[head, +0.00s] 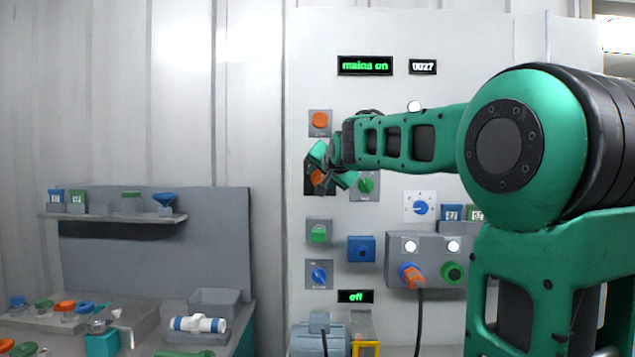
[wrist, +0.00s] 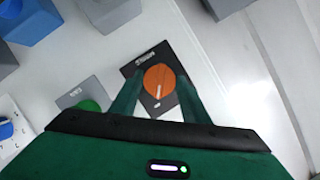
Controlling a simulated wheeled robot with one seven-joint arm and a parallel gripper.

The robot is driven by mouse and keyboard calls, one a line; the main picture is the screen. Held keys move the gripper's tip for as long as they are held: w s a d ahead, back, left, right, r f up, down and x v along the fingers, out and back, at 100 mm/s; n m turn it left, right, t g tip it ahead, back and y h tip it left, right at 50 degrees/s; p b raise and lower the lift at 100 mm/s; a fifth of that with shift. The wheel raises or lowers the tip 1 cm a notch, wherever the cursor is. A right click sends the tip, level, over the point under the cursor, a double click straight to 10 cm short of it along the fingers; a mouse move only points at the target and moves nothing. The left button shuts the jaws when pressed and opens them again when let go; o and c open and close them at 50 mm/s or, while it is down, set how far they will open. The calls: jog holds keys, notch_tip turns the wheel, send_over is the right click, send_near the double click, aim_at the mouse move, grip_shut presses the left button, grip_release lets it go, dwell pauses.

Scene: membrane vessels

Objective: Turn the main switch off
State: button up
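The main switch (head: 317,177) is an orange round knob with a white mark on a black plate on the tall light panel. It also shows in the wrist view (wrist: 159,80), where the plate is tilted. My gripper (head: 330,167) is at the switch, its two green fingers apart. In the wrist view my gripper (wrist: 160,85) has one finger on each side of the knob, with small gaps. I cannot tell how deep the fingers reach. The green-lettered display (head: 365,66) reads "mains on". My gripper partly hides the switch in the head view.
An orange button (head: 320,120) sits just above the switch. A green knob (head: 365,185) is close on the right; it also shows in the wrist view (wrist: 90,105). A green button (head: 319,234) and blue knob (head: 319,275) are below. A shelf (head: 115,216) stands left.

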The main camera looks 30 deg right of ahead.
jog(key=shift+a+n, duration=0.1)
jog(key=shift+n, duration=0.2)
jog(key=shift+w+a+r+n+g+h, duration=0.15)
jog(key=shift+n+g+h, duration=0.15)
jog(key=shift+n, duration=0.3)
jog(key=n, duration=0.1)
jog(key=n+g+h, duration=0.1)
jog(key=n, duration=0.1)
jog(key=shift+w+a+r+n+g+h, duration=0.1)
jog(key=shift+w+a+n+g+h, duration=0.05)
jog(key=shift+a+n+g+h, duration=0.2)
jog(key=n+g+h, duration=0.1)
jog(key=n+h, duration=0.1)
jog(key=n, duration=0.1)
jog(key=shift+w, duration=0.15)
jog(key=shift+a+n+g+h, duration=0.15)
jog(key=shift+n+g+h, duration=0.2)
jog(key=shift+n+h, duration=0.75)
jog(key=shift+f+n+y, duration=0.2)
jog(key=shift+n+y, duration=0.05)
jog(key=shift+n, duration=0.1)
jog(key=shift+f, duration=0.1)
jog(key=o, duration=1)
jog(key=shift+c, duration=0.2)
